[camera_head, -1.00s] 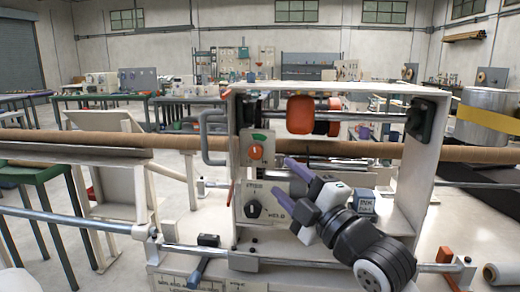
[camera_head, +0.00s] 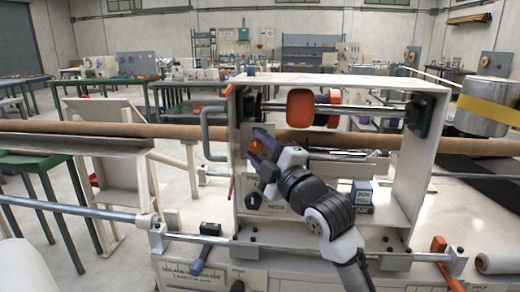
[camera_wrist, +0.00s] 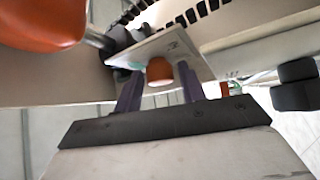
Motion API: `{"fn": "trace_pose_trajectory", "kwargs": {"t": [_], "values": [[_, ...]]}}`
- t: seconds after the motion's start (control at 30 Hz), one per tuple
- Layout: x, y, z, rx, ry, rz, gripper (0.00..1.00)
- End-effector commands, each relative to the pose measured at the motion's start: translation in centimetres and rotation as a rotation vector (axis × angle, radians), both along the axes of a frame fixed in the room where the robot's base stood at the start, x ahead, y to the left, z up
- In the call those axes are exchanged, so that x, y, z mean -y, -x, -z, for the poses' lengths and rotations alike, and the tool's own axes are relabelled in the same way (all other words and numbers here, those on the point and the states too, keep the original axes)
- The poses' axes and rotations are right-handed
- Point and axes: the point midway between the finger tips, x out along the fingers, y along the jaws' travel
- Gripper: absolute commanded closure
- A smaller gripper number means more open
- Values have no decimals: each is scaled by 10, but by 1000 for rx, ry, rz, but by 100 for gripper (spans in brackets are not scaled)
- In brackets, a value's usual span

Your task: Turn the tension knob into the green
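The orange knob (camera_head: 256,147) sits on a light plate at the upper left of the machine's frame, with a green patch (camera_head: 264,130) above it, partly hidden by my gripper. My gripper (camera_head: 258,153) has purple fingers pointing at this knob. In the wrist view the knob (camera_wrist: 159,71) shows between the two fingers (camera_wrist: 158,78), which are apart with gaps on both sides. Whether the fingertips reach around it or stop just short, I cannot tell. The pointer's direction is not readable.
A black knob (camera_head: 253,201) is on a lower panel just below my gripper. A large orange roller (camera_head: 300,108) is above right; it looms at the wrist view's upper left (camera_wrist: 40,22). A brown tube (camera_head: 90,128) crosses the machine. Ink boxes (camera_head: 361,196) stand inside the frame.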

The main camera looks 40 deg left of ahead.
Motion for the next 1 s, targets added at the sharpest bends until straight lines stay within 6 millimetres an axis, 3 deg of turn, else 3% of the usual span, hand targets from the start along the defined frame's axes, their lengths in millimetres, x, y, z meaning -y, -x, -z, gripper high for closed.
{"fn": "trace_pose_trajectory", "kwargs": {"t": [0.03, 0.27, 0.7, 1.0], "values": [[0, 0, 0, 0, 0, 0, 67], [0, 0, 0, 0, 0, 0, 94], [-1, 1, 5, -131, -216, 0, 94], [-1, 0, 3, -140, -226, 0, 94]]}}
